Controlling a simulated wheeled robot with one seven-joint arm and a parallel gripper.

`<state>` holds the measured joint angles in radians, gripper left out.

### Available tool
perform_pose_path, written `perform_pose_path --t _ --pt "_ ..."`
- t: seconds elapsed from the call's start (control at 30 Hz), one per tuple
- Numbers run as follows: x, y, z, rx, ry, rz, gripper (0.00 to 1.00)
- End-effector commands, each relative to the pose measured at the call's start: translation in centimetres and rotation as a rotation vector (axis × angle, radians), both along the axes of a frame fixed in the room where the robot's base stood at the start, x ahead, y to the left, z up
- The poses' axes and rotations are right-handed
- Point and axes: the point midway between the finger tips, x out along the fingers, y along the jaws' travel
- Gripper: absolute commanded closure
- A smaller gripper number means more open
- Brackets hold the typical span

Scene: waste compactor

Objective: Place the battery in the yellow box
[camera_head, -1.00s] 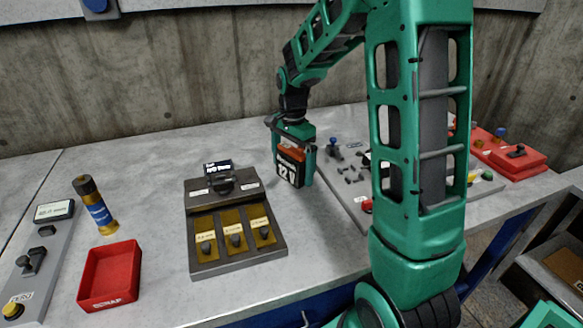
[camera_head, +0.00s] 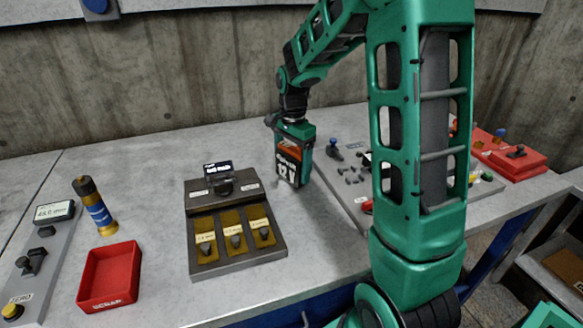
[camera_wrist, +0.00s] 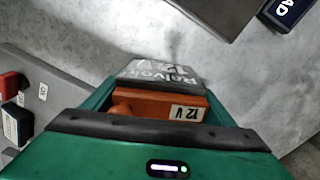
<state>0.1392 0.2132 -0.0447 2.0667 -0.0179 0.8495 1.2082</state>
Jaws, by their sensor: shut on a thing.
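The battery (camera_head: 288,168) is a dark block with an orange part and a white "12 V" marking. My gripper (camera_head: 295,146) is shut on it and holds it over the table, right of the dark device with yellow-brown panels. In the wrist view the battery's grey face (camera_wrist: 158,72) and orange part sit between the green jaws (camera_wrist: 163,112). Whether its lower end touches the table is hard to tell. I see no box that is clearly yellow in these frames.
The dark device (camera_head: 235,232) has several knobs. Left of it are a red SCRAP tray (camera_head: 109,275), a standing blue-and-gold cylinder (camera_head: 96,208) and a grey panel (camera_head: 40,258). A grey board with small parts (camera_head: 487,183) and a red case (camera_head: 520,165) lie right.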

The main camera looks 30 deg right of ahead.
Motion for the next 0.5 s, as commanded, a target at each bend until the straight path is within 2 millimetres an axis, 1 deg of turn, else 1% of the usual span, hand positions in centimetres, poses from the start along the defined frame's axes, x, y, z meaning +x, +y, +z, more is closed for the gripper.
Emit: perform_pose_path --t 0.33,0.5 --pt "0.1 0.1 3.9 -0.001 -0.006 0.001 0.83" --pt "-0.6 2.1 4.9 0.0 -0.004 0.003 0.83"
